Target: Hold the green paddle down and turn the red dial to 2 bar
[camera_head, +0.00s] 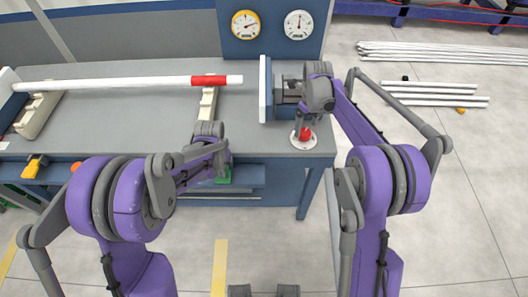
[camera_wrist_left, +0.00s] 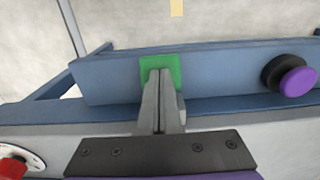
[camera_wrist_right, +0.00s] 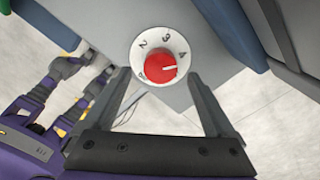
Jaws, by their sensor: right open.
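The green paddle (camera_wrist_left: 160,70) is on the front of the blue bench edge. In the head view its green (camera_head: 224,175) shows only partly beside my left arm. My left gripper (camera_wrist_left: 161,95) has its fingers together, with the tips over the lower part of the paddle; I cannot tell whether they press it. The red dial (camera_wrist_right: 155,68) sits on a white numbered disc at the bench corner, its white mark pointing right, just below the 4. My right gripper (camera_wrist_right: 158,82) is open, with its fingers apart on either side of the dial. The dial also shows in the head view (camera_head: 304,134).
A yellow-rimmed gauge (camera_head: 245,24) and a white gauge (camera_head: 298,24) are on the blue panel behind the bench. A white pipe with a red band (camera_head: 120,83) lies across supports. A purple knob (camera_wrist_left: 298,80) is right of the paddle. White pipes (camera_head: 435,92) lie on the floor.

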